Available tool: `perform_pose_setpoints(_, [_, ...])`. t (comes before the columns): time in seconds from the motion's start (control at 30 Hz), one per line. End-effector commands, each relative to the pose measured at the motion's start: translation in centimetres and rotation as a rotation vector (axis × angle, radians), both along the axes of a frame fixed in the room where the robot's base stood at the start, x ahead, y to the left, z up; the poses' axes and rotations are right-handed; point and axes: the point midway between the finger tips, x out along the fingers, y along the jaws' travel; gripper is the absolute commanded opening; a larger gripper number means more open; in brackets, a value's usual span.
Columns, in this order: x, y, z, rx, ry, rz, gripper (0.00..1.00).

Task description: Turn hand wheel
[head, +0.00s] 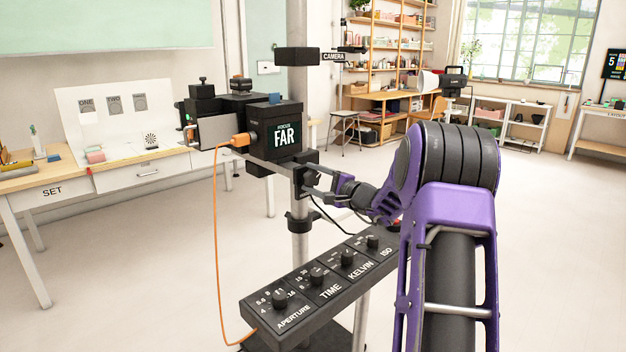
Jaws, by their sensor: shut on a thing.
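A black camera (240,125) sits on a grey stand column (299,240). My gripper (309,181) reaches in from the right, just below the camera at the top of the column. Its fingers are closed on a small dark part there, which I take to be the hand wheel (298,180). The wheel's outline is small and partly hidden by the fingers, so its angle cannot be told. My purple arm runs from the right foreground to the gripper.
A control panel (340,300) with APERTURE, TIME, KELVIN and ISO knobs stands below my gripper. An orange cable (216,240) hangs from the camera to the panel. A wooden table (50,185) marked SET stands left. Open floor (560,250) lies to the right.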

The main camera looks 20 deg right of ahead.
Motion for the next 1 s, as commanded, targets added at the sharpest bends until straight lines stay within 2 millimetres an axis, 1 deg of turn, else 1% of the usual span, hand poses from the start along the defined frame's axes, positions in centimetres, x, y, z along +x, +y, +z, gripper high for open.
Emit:
perform_pose_setpoints(0.07, [0.0, -0.1, -0.1, 0.001, 0.001, -0.002, 0.07])
perform_pose_setpoints(0.1, [0.0, -0.1, -0.1, 0.001, 0.001, -0.002, 0.68])
perform_pose_setpoints(0.23, [0.0, -0.1, -0.1, 0.002, 0.001, -0.002, 0.92])
perform_pose_setpoints(0.27, [0.0, -0.1, 0.0, 0.002, 0.001, -0.001, 0.93])
perform_pose_setpoints(0.53, [-0.1, -0.1, 0.0, 0.001, 0.001, -0.001, 0.93])
perform_pose_setpoints(0.67, [-0.9, -0.4, 0.0, 0.002, 0.001, -0.002, 0.93])
perform_pose_setpoints(0.77, [-2.4, -1.0, 0.1, 0.002, 0.001, -0.003, 0.93])
perform_pose_setpoints(1.0, [-7.9, -3.0, 0.0, 0.001, 0.001, -0.005, 0.93])
